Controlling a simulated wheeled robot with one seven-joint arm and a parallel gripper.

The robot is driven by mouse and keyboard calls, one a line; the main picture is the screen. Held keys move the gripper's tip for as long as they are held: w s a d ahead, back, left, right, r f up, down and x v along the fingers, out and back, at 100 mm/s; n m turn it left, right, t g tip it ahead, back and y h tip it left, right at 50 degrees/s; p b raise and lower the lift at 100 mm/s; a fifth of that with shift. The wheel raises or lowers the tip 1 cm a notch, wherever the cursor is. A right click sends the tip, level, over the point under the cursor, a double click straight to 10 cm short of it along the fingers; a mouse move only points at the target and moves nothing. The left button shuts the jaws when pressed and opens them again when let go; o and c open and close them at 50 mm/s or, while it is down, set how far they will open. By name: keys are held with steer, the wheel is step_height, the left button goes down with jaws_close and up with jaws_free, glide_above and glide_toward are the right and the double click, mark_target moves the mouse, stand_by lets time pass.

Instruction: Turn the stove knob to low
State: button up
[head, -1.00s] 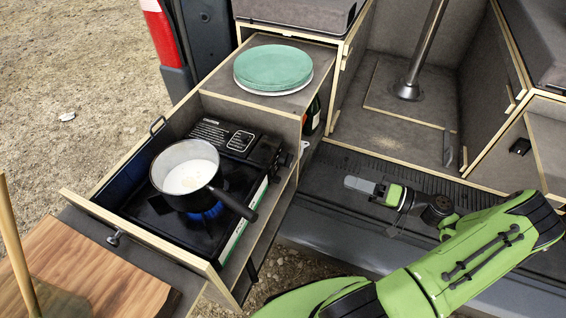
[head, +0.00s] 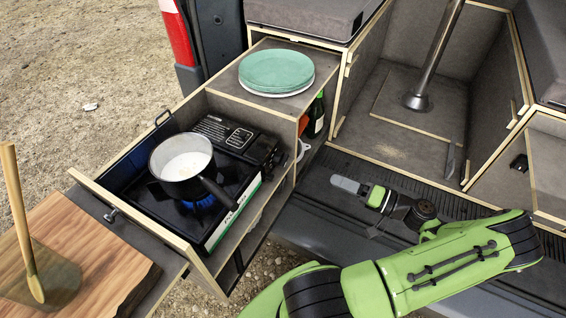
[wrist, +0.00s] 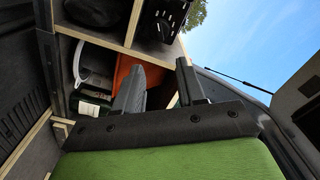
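The black camping stove (head: 232,176) sits in the pulled-out drawer at the left of the head view. A blue flame (head: 205,201) shows under a dark saucepan (head: 184,171) with white contents. The pan's handle points down-right over the stove's edge. The dark control end (head: 263,150) of the stove faces right; I cannot clearly make out the knob or its setting there. My gripper (head: 347,185) is to the right of the stove, apart from it, over the van's ribbed sill. In the wrist view its two fingers (wrist: 161,86) stand apart with nothing between them.
Green plates (head: 276,70) stand on the shelf behind the stove. A bottle (head: 316,116) is in the compartment beside it, also in the wrist view (wrist: 92,106). A wooden board (head: 75,255) lies front left. The drawer's wooden edge (head: 150,235) surrounds the stove.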

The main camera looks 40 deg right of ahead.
mark_target(281, 159)
steer(key=b+x, duration=0.1)
steer(key=x, duration=1.3)
steer(key=shift+w+a+b, duration=0.2)
steer(key=shift+w+b, duration=0.1)
steer(key=shift+b, duration=0.05)
jaws_close()
